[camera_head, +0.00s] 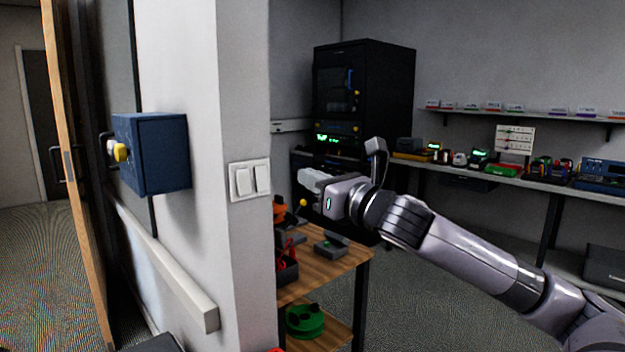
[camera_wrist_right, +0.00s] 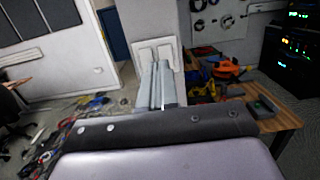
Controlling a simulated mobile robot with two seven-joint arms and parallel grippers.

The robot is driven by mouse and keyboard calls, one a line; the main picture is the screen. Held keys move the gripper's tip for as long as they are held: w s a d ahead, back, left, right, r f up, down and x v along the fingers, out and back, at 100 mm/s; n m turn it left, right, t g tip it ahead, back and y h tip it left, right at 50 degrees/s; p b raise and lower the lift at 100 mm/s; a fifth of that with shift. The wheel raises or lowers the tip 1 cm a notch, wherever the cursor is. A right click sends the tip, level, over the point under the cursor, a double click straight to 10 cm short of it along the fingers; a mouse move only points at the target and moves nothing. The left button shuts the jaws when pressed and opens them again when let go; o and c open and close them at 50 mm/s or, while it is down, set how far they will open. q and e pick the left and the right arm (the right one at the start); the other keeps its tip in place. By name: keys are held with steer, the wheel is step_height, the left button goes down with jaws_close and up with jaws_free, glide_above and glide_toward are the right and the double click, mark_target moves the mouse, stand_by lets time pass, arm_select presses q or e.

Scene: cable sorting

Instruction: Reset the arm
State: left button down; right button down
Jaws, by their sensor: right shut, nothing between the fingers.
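My right arm reaches in from the right in the head view. Its gripper (camera_head: 304,180) is shut and empty, in the air above the wooden table (camera_head: 345,262) and to the right of the white double light switch (camera_head: 249,180) on the wall's end. In the right wrist view the closed fingers (camera_wrist_right: 161,82) point toward the switch (camera_wrist_right: 145,48) and cover part of it. I see a gap between gripper and switch in the head view, but cannot tell its depth. My left gripper is in neither view.
A blue wall box (camera_head: 155,153) with a yellow knob sits left of the switch. A black rack cabinet (camera_head: 390,85) stands behind my gripper, with a loaded bench (camera_head: 520,178) at right. Tangled cables (camera_wrist_right: 75,118) lie on the floor in the wrist view.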

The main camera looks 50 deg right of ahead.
stand_by(0.4)
steer(key=s+a+f+m+g+p, duration=0.1)
steer(key=s+f+m+g, duration=0.15)
steer(key=f+m, duration=0.9)
steer(key=s+a+f+m+g+p, duration=0.1)
steer(key=s+f+m+g, duration=0.3)
steer(key=f, duration=1.4)
steer(key=s+a+f+m, duration=0.1)
steer(key=a+f+m, duration=0.1)
steer(key=a+f, duration=0.1)
steer(key=s+a+f+m+y+p, duration=0.1)
steer(key=a+f+m, duration=0.2)
steer(key=f, duration=0.1)
steer(key=s+a+f+m, duration=0.1)
steer(key=a+f+m, duration=0.2)
steer(key=f, duration=0.1)
steer(key=shift+s+a+f+g+y, duration=0.2)
steer(key=shift+s+g+y, duration=0.1)
steer(key=shift+g+y, duration=0.1)
steer(key=s+a+f+m+y, duration=0.1)
steer(key=s+a+f+m, duration=0.2)
steer(key=a, duration=0.4)
steer(key=s+a+f+m+g+y+p, duration=0.1)
steer(key=s+a+f+m, duration=0.2)
steer(key=a+m, duration=0.3)
steer(key=shift+s+a, duration=0.45)
steer(key=shift+a, duration=0.5)
steer(key=shift+g, duration=0.25)
